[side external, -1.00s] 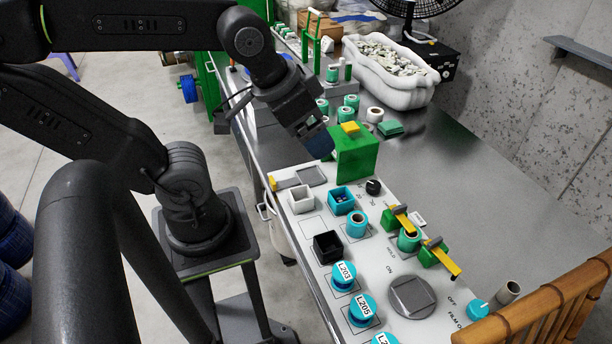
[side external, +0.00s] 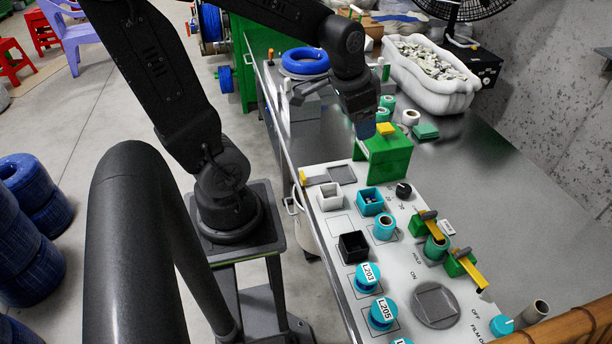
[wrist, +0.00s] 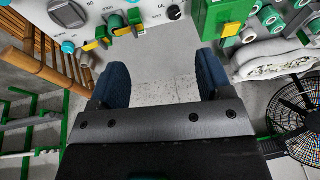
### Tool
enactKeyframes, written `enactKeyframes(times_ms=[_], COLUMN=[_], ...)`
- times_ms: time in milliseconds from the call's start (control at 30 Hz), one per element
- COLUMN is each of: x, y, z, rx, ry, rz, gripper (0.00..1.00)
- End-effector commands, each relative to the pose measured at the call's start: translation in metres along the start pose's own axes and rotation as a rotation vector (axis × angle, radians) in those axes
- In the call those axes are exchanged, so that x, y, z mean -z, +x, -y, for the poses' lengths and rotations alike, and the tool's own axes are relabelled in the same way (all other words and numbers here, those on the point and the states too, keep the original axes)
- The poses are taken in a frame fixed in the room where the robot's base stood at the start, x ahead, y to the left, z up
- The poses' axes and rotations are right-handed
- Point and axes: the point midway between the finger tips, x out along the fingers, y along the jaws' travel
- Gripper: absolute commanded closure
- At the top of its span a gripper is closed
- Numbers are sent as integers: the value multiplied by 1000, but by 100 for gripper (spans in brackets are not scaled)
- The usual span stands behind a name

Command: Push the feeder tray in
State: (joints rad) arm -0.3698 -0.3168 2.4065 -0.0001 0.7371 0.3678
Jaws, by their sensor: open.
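My gripper (side external: 366,131) has blue fingertips and points down beside the upper left of a green box (side external: 391,162) with a yellow tab on top. In the wrist view the fingers (wrist: 160,78) are spread wide with nothing between them, and the green box (wrist: 212,18) stands beyond the right finger. A flat grey plate (side external: 342,175) and a yellow-ended piece (side external: 303,177) lie at the panel's far left corner. No part is labelled as the feeder tray, so I cannot tell for certain which it is. Contact between finger and box is unclear.
The white panel (side external: 334,227) carries white, black and teal bins, labelled teal spools, a dark knob (side external: 404,190) and green clamps with yellow levers (side external: 468,265). A white tub (side external: 428,75) and a fan (side external: 452,12) stand behind. The steel tabletop (side external: 480,170) right of the box is clear.

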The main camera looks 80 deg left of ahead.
Motion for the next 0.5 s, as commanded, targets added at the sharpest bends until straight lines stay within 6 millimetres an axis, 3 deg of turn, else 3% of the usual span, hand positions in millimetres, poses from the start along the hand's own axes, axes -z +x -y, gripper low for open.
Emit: enactKeyframes(times_ms=[33,167,300,500], x=[-1,-12,-42,-92], y=[20,66,116,166], z=[22,74,126,169], rx=[3,-2,-35,-90], ry=[-12,-8,-8,-5], rz=[48,135,216,279], gripper=[28,28,28,28])
